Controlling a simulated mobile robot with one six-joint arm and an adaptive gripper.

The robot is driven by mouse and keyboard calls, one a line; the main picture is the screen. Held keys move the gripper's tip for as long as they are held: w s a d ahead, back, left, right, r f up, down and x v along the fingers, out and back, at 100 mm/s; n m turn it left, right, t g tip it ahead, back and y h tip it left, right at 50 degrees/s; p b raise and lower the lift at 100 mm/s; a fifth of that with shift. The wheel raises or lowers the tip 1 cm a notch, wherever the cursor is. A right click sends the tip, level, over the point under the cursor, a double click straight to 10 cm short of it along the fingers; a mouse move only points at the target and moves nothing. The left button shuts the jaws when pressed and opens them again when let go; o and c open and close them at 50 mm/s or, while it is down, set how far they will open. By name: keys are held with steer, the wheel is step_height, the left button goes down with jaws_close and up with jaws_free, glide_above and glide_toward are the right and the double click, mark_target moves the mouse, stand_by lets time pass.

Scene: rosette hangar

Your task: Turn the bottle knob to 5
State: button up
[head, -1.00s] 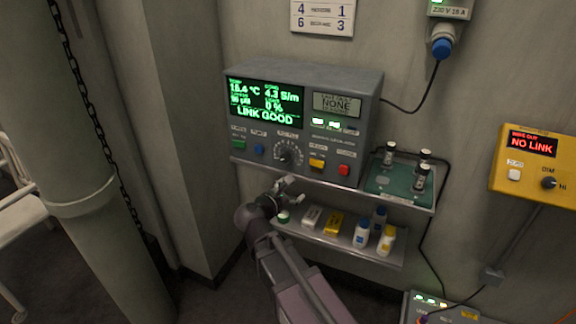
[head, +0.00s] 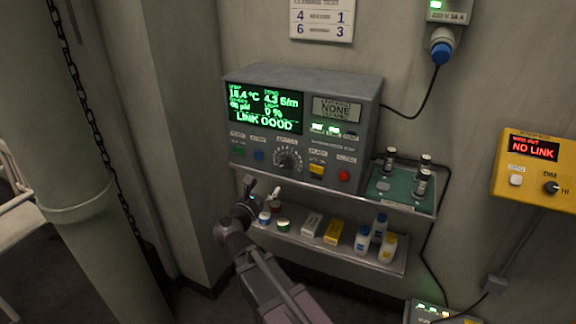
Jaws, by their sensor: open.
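The grey instrument (head: 300,125) is on the wall shelf, its green screen reading "LINK GOOD". The bottle knob (head: 289,160), a dark round dial with a ring of marks, is in the middle of its lower front in the head view. The marks are too small to read, so I cannot tell its setting. My gripper (head: 262,188) is open and empty, below and to the left of the knob, near the shelf's front edge. It is apart from the knob.
The lower shelf (head: 330,251) holds bottles and boxes. Vials stand on a green tray (head: 394,190).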

mark_target(285, 165)
steer(key=x, duration=1.3)
steer(key=c, duration=1.1)
steer(key=shift+d, duration=0.65)
steer(key=shift+a+f, duration=0.1)
steer(key=shift+a, duration=0.4)
steer(key=shift+c, duration=0.2)
